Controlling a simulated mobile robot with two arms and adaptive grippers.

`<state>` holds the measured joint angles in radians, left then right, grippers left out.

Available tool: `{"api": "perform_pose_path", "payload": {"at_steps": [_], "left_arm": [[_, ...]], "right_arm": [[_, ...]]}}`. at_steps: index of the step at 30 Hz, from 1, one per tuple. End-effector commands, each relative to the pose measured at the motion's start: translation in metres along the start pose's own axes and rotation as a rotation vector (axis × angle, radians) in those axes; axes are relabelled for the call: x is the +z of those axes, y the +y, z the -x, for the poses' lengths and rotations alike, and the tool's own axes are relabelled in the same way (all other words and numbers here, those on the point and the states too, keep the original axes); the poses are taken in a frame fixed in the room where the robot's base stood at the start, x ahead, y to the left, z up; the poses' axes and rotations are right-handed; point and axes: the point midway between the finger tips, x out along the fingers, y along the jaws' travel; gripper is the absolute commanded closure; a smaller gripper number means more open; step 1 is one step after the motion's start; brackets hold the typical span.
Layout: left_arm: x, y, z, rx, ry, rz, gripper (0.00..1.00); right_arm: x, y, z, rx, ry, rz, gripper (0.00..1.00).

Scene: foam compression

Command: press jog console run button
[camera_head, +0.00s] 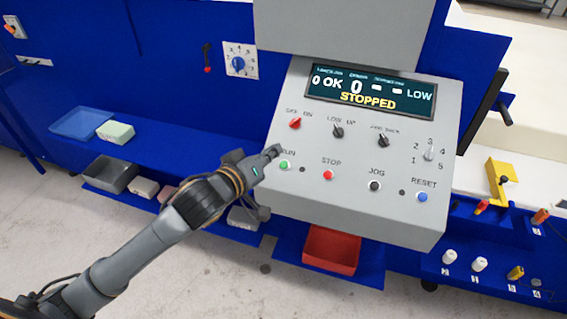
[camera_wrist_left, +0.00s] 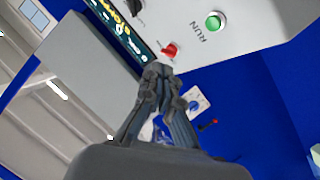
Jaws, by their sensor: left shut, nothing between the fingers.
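The grey jog console (camera_head: 350,185) stands in front of me with its display (camera_head: 370,93) reading "STOPPED". The green run button (camera_head: 284,165) is at the console's left edge under the label "RUN". It also shows in the left wrist view (camera_wrist_left: 214,23), at the top. My left gripper (camera_head: 273,151) is shut and empty, with its tips just above and left of the green button in the head view. I cannot tell whether they touch the console. In the left wrist view the shut fingertips (camera_wrist_left: 160,75) are apart from the button. My right gripper is not in view.
A red stop button (camera_head: 328,175), black jog button (camera_head: 375,186) and blue reset button (camera_head: 422,197) sit to the right. A red knob (camera_head: 295,124) is above the run button. A red bin (camera_head: 331,251) is below the console.

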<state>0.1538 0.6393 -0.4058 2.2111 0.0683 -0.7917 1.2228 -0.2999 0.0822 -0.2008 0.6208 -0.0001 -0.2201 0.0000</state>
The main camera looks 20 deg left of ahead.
Motion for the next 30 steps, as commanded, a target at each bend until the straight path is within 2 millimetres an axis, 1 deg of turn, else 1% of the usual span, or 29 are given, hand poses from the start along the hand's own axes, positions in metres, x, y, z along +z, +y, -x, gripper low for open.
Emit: {"api": "perform_pose_path", "payload": {"at_steps": [5, 8, 20, 24, 30], "left_arm": [[0.002, -0.002, -0.001, -0.001, 0.0, 0.0, 1.0], [0.006, -0.005, -0.005, -0.001, 0.0, -0.001, 1.0], [0.035, -0.034, -0.043, -0.001, 0.001, -0.003, 1.0], [0.041, -0.041, -0.053, -0.003, -0.001, 0.0, 1.0], [0.045, -0.045, -0.061, -0.001, 0.0, -0.001, 1.0]], "right_arm": [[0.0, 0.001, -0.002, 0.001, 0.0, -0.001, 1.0], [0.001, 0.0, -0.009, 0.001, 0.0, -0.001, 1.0], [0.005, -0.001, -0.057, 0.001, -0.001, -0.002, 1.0], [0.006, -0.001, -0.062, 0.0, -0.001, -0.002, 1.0], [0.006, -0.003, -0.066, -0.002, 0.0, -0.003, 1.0]]}}
